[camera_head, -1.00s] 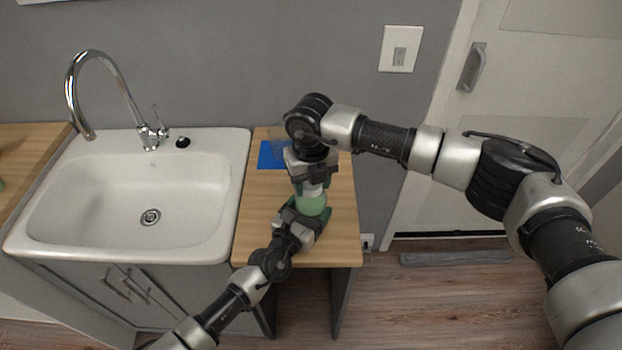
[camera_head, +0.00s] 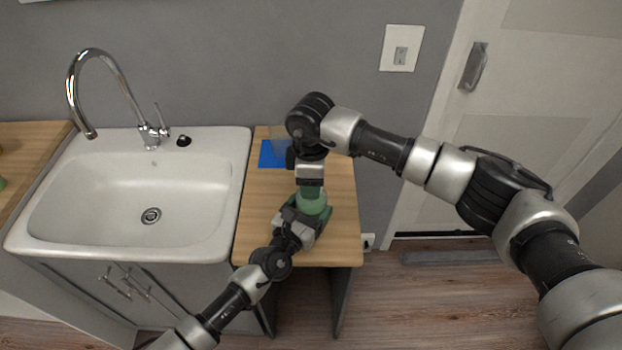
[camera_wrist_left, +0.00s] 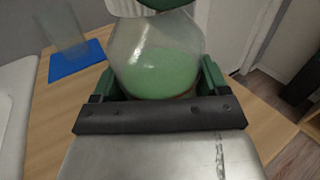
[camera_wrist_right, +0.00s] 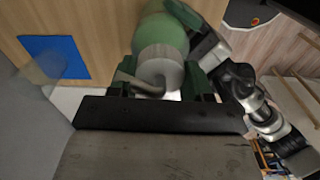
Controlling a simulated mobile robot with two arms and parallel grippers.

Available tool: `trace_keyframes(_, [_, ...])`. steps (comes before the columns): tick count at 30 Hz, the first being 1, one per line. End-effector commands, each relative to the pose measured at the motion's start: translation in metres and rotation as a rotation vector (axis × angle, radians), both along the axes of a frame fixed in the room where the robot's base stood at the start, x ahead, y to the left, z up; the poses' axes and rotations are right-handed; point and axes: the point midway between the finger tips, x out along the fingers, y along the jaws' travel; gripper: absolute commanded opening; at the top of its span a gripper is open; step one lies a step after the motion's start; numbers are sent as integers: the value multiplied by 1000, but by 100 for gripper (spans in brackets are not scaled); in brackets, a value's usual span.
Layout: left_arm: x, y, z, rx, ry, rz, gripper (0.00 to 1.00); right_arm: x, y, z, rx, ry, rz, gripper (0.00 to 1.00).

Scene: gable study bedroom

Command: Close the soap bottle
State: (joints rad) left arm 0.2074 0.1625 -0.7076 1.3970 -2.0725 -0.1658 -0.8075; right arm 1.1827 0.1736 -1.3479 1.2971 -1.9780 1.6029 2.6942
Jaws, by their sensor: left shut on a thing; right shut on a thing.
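The soap bottle (camera_head: 313,203) is clear with green soap inside and stands on the wooden counter. My left gripper (camera_head: 304,216) is shut around its body; the bottle also fills the middle of the left wrist view (camera_wrist_left: 158,60). My right gripper (camera_head: 312,187) comes from above and is shut on the pump top (camera_wrist_right: 160,73), which has a white collar and a grey spout. In the right wrist view the collar lines up with the bottle's top (camera_wrist_right: 162,35). I cannot tell whether it is seated or only close, as the fingers hide the joint.
A blue mat (camera_head: 270,157) with a clear cup (camera_wrist_left: 62,35) lies at the counter's back left. The sink (camera_head: 130,200) with its tall tap (camera_head: 80,90) is to the left. The wooden counter (camera_head: 262,215) has bare room left of the bottle.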

Motion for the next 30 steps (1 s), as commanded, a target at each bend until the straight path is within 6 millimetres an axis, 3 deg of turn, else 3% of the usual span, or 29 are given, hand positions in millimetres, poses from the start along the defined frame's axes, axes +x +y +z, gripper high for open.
trace_keyframes(6, [-1,0,-1,2,1,-1,8,0,0,0,3,1,-306,24])
trace_keyframes(17, [-1,0,-1,2,1,-1,8,1,-1,1,1,-2,-357,24])
trace_keyframes(18, [-1,0,-1,2,1,-1,8,1,-1,1,1,-2,-357,52])
trace_keyframes(22, [-1,0,-1,2,2,-1,8,1,-1,1,1,-2,-356,72])
trace_keyframes(30, [-1,0,-1,2,2,-1,8,1,0,1,1,-1,-354,75])
